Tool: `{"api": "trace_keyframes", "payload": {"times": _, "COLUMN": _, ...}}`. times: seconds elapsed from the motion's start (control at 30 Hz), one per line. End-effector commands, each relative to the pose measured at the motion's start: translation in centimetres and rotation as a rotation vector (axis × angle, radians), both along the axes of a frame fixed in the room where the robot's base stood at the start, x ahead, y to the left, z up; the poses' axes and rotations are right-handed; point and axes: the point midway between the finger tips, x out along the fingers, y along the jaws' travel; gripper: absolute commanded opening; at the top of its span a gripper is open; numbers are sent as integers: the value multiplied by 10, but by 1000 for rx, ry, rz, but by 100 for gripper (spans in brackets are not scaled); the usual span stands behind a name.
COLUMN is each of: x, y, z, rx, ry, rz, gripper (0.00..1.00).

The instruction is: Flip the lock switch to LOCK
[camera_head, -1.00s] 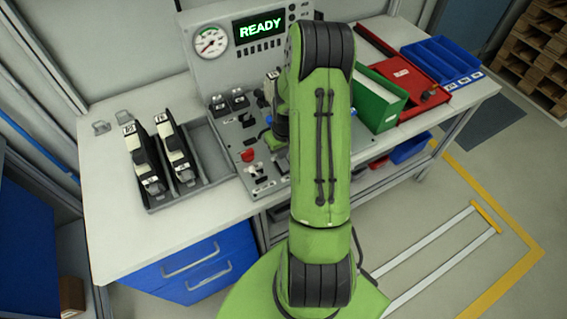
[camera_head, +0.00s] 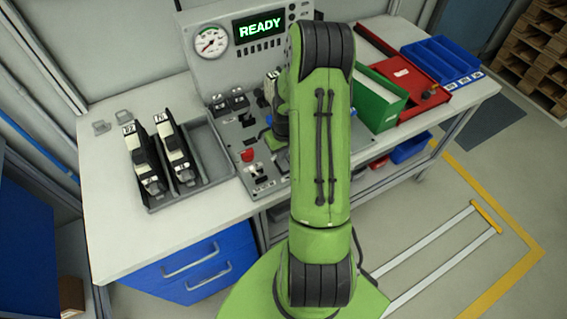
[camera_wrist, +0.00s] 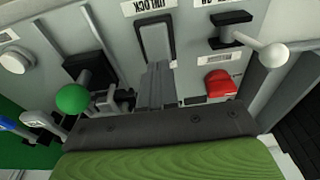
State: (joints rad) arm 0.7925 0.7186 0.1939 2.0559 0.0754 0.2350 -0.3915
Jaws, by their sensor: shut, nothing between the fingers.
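The lock switch (camera_wrist: 155,38) shows at the top middle of the wrist view as a grey rocker in a dark frame. A label (camera_wrist: 150,6) reading UNLOCK appears upside down just above it in the picture. My gripper (camera_wrist: 157,68) is shut and empty, its dark fingers together at the lower edge of the switch. I cannot tell whether the fingertips touch the rocker, and they hide its lower end. The rocker's position is not clear.
In the wrist view, a green ball knob (camera_wrist: 72,98) stands left of the fingers. A red cap (camera_wrist: 220,83) and a white-balled lever (camera_wrist: 273,54) stand right. In the head view, the display (camera_head: 259,25) reads READY and a grey tray (camera_head: 208,150) holds black devices.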

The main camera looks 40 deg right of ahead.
Motion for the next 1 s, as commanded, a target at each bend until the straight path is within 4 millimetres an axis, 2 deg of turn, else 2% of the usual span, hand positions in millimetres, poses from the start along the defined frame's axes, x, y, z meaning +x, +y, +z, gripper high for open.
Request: {"api": "trace_keyframes", "payload": {"times": 1.0, "x": 0, "y": 0, "z": -17, "rx": 1, "ry": 1, "rz": 0, "gripper": 0}}
